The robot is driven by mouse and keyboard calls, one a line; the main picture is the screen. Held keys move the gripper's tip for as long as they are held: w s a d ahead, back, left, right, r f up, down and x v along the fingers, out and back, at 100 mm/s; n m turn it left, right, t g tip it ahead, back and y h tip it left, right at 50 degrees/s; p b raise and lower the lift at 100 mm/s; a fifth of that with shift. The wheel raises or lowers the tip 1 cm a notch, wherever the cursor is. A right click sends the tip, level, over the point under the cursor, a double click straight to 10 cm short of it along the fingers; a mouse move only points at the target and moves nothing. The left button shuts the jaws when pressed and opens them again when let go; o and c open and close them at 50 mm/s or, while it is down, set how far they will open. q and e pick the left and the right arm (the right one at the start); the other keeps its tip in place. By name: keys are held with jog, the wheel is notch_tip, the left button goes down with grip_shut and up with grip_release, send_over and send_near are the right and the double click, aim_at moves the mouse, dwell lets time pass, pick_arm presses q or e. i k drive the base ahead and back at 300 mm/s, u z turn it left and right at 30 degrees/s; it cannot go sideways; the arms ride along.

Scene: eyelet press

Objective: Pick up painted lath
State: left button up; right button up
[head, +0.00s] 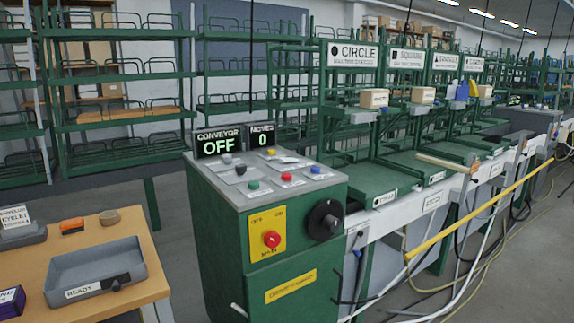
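A long yellow bar (480,210) slants along the front of the conveyor line, from the lower middle up to the right. It looks like the painted lath, though I cannot tell whether it is loose or fixed. A shorter pale wooden strip (440,162) lies across the green trays, its right end by a grey upright piece. Neither of my grippers is in view.
A green control cabinet (225,240) with buttons, a red knob and a display reading OFF stands in front. A wooden table (150,270) with a grey READY tray (70,270) is at left. Hoses and cables (470,270) hang and lie below the conveyor.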

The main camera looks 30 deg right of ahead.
aim_at(421, 157)
jog(key=z, duration=2.2)
jog(key=k, duration=0.75)
jog(key=z, duration=0.9)
jog(key=i, duration=2.9)
jog(key=u, duration=0.7)
jog(key=i, duration=1.95)
jog(key=u, duration=1)
